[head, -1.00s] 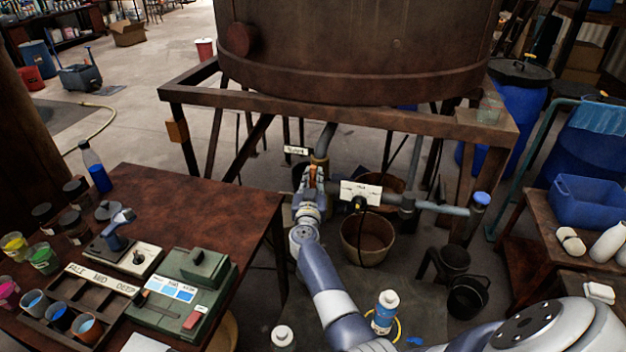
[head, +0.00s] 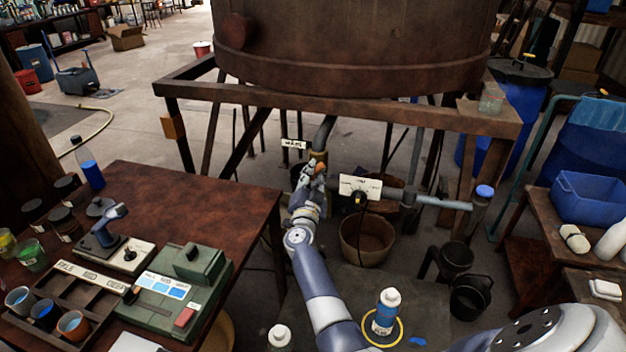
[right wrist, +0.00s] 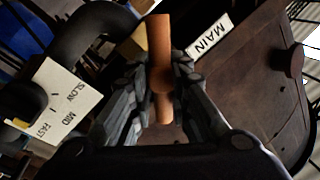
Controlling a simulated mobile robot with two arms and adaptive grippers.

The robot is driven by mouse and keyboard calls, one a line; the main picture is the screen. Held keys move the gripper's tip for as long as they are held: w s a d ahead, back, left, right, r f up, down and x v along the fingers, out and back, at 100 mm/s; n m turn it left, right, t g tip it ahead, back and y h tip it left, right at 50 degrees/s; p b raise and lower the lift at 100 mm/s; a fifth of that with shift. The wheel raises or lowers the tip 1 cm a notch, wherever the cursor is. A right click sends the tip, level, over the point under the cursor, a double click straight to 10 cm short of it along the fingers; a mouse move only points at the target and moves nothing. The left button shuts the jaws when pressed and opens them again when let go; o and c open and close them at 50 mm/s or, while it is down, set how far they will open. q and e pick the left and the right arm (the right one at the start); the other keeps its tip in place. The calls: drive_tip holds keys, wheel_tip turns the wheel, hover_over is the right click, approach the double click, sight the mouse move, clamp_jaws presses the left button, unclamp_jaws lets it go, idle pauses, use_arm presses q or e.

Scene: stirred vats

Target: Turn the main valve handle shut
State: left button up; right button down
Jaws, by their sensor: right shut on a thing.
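The main valve handle (right wrist: 160,60) is an orange bar. In the right wrist view it runs between the two fingers of my right gripper (right wrist: 163,88), which is shut on it. In the head view the gripper (head: 316,172) is at the valve on the pipe (head: 324,132) under the big vat, and it hides most of the handle. A white "MAIN" tag (right wrist: 209,36) hangs beside the valve; it also shows in the head view (head: 293,144). My left gripper is not in view.
A SLOW-MID-FAST plate (head: 360,187) with a black knob sits just right of the valve. The vat's frame (head: 350,110) crosses above my gripper. A bucket (head: 367,240) stands below. A brown table (head: 200,195) with pots and a green box is at left.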

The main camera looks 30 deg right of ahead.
drive_tip(key=m+b, duration=0.1)
drive_tip(key=m, duration=0.1)
drive_tip(key=m+h+b, duration=0.1)
drive_tip(key=m+b, duration=0.2)
drive_tip(key=m, duration=0.2)
drive_tip(key=shift+a+f+b, duration=0.1)
drive_tip(key=shift+f+b, duration=0.2)
drive_tip(key=shift+b, duration=0.1)
drive_tip(key=shift+m+g+h+b, duration=0.45)
drive_tip(key=shift+m+b, duration=0.35)
drive_tip(key=shift+m, duration=0.6)
drive_tip(key=shift+r+m, duration=0.1)
drive_tip(key=shift+m, duration=0.2)
drive_tip(key=shift+r, duration=0.1)
drive_tip(key=c, duration=1.5)
unclamp_jaws()
drive_tip(key=shift+c, duration=0.2)
